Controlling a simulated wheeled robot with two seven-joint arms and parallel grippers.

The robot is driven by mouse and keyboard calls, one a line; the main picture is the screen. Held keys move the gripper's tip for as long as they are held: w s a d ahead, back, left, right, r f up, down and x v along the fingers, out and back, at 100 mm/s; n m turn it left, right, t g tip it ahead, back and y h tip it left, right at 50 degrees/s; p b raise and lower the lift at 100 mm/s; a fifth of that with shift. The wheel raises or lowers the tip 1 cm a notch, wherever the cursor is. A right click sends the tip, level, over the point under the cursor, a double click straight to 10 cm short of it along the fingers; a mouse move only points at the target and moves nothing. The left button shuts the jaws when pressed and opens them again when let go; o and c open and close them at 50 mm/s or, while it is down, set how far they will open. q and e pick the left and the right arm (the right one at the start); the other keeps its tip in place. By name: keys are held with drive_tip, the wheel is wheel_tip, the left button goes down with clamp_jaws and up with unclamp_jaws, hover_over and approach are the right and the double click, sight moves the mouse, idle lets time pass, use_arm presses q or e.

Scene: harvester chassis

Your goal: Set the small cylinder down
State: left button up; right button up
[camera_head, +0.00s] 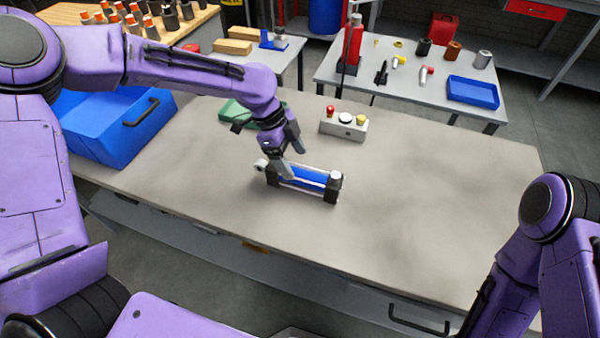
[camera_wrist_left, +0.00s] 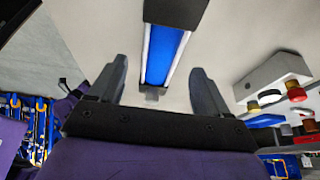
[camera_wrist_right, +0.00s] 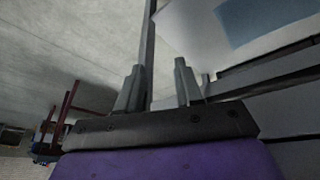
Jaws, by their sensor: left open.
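The small cylinder (camera_head: 303,177), a blue barrel with silver rods and black end blocks, lies on its side on the grey workbench (camera_head: 420,200). My left gripper (camera_head: 288,158) is over the cylinder's left part, with its jaws apart. In the left wrist view the blue barrel (camera_wrist_left: 166,52) shows beyond and between the open fingers (camera_wrist_left: 160,75), which are not closed on it. Whether a finger touches it I cannot tell. My right gripper (camera_wrist_right: 158,78) shows in the right wrist view with its fingers apart and nothing held between them.
A control box (camera_head: 344,125) with red and yellow buttons stands behind the cylinder. A green item (camera_head: 238,112) lies behind my left wrist, and a blue bin (camera_head: 108,125) stands at the left. The bench right of the cylinder is clear. A side table (camera_head: 415,85) holds tools and a blue tray (camera_head: 473,92).

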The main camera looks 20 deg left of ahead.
use_arm(q)
drive_tip(key=shift+v, duration=2.3)
